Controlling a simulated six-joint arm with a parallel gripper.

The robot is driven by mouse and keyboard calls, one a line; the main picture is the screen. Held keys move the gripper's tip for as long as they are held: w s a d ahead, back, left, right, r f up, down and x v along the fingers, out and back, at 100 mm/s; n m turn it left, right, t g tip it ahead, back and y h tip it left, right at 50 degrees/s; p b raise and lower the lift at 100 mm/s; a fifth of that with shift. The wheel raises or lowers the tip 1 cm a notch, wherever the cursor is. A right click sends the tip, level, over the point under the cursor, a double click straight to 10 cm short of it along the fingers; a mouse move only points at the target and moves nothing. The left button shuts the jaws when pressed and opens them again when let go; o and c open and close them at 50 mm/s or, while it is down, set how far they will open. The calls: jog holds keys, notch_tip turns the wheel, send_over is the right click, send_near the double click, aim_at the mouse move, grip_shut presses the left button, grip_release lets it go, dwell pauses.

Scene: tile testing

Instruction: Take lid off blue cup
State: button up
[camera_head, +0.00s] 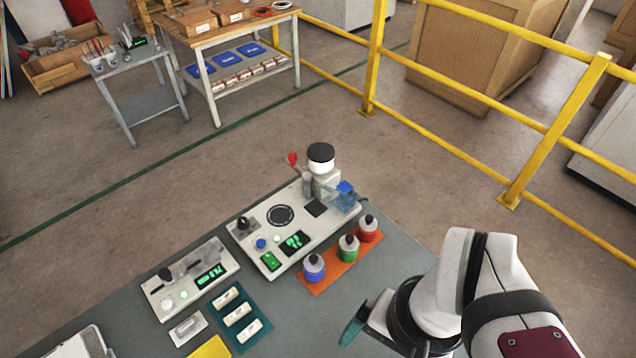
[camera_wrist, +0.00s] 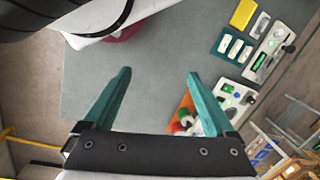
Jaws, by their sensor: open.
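The blue cup (camera_head: 314,270) stands on an orange tray (camera_head: 341,268) on the grey table in the head view, with a dark-knobbed lid on its top. A green cup (camera_head: 348,249) and a red cup (camera_head: 368,229) stand beside it on the same tray, each with a lid. My gripper (camera_head: 357,325) is to the right of and nearer than the blue cup, apart from it. In the wrist view my gripper (camera_wrist: 159,78) has its two teal fingers wide apart with nothing between them. The tray is partly hidden there behind the right finger.
A test machine (camera_head: 285,225) stands behind the tray, with a blue clear container (camera_head: 346,199) at its right end. A smaller device (camera_head: 190,281), a teal tile holder (camera_head: 240,317) and a yellow block (camera_head: 210,348) lie to the left. Bare table lies front right.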

jog(key=w+a+r+n, duration=0.2)
jog(key=w+n, duration=0.4)
jog(key=w, duration=0.2)
jog(key=n+h, duration=0.2)
jog(key=n, duration=0.8)
send_over(314, 257)
notch_tip(314, 257, down, 3)
notch_tip(314, 257, down, 15)
jog(key=shift+s+f, duration=0.1)
jog(key=shift+f, duration=0.1)
jog(key=c, duration=1.4)
jog(key=shift+r, duration=0.2)
